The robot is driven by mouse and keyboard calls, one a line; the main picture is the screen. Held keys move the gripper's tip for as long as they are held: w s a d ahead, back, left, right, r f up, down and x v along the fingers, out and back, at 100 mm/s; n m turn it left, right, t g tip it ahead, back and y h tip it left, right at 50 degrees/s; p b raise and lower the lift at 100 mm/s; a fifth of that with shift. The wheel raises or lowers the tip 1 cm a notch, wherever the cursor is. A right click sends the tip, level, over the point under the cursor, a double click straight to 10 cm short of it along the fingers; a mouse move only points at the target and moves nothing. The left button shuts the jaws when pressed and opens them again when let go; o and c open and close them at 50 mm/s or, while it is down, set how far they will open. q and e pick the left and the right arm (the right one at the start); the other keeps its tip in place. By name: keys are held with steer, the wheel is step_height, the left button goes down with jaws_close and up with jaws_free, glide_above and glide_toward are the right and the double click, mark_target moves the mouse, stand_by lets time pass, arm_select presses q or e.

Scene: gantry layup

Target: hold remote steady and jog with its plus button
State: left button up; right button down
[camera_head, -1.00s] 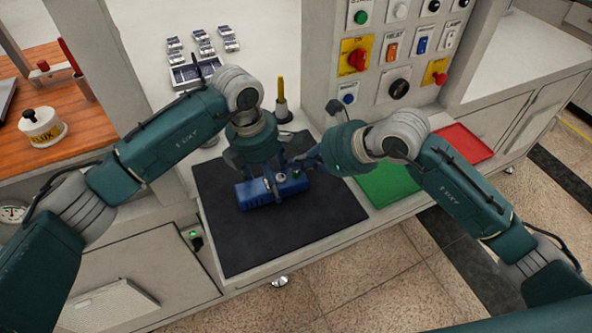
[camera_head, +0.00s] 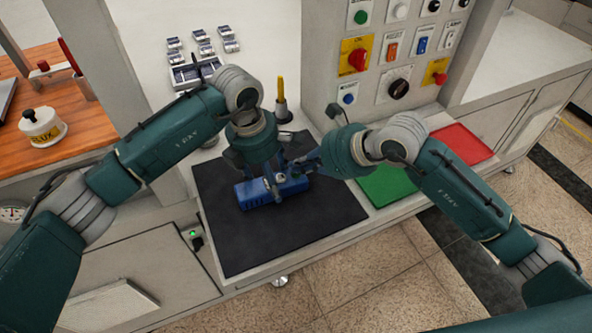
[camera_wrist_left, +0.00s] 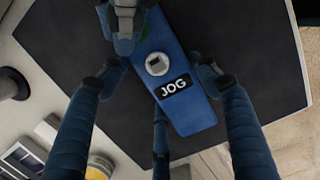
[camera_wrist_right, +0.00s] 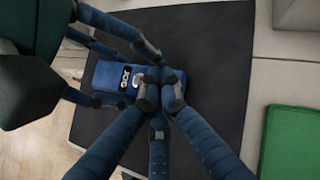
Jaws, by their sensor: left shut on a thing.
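The remote, a blue box (camera_head: 252,195), lies flat on the black mat. A JOG label (camera_wrist_left: 173,86) and a round grey knob (camera_wrist_left: 157,64) show on its top in the left wrist view. My left gripper (camera_head: 261,176) comes down from above and is shut on the remote, its fingers on both long sides. My right gripper (camera_head: 301,162) is at the remote's far right end. In the right wrist view its fingertips (camera_wrist_right: 161,88) are together, over that end of the remote (camera_wrist_right: 103,82). They hide the plus button, and I cannot tell whether they touch it.
The black mat (camera_head: 250,245) has free room in front of the remote. A green tray (camera_head: 388,186) and a red tray (camera_head: 464,141) lie to the right. A switch panel (camera_head: 375,70) stands behind. A yellow-tipped tool (camera_head: 281,92) stands upright behind the grippers.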

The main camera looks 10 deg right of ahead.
steer(key=shift+f, duration=0.2)
steer(key=shift+r, duration=0.9)
steer(key=shift+r, duration=0.15)
steer(key=shift+r, duration=2.4)
steer(key=shift+r, duration=0.1)
step_height(320, 180, up, 4)
steer(key=shift+f, duration=0.2)
